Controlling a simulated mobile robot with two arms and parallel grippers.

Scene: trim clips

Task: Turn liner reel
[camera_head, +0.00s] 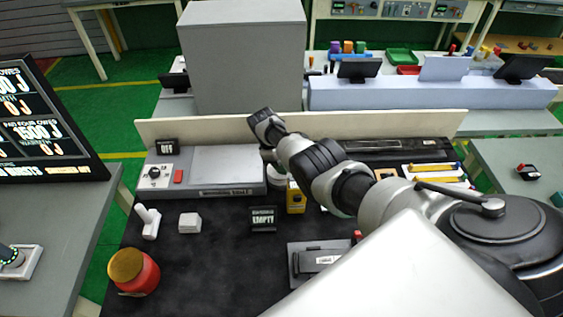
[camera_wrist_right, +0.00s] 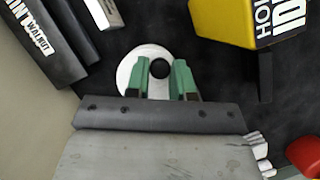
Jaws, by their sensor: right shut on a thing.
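The liner reel looks like a white round disc (camera_wrist_right: 128,72) with a dark round centre in the right wrist view. The green fingers of my right gripper (camera_wrist_right: 162,82) stand on either side of that centre and are shut on the reel. In the head view my right arm reaches to the back of the dark bench, and a small white part of the reel (camera_head: 277,181) shows below the wrist. The fingers are mostly hidden there behind my arm. My left gripper is in neither view.
A yellow block (camera_head: 296,197) stands just right of the reel. A grey flat box (camera_head: 226,168) is on its left, and a low cream wall (camera_head: 200,128) runs behind. A small dark sign (camera_head: 263,219) and a red jar (camera_head: 140,277) stand nearer.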

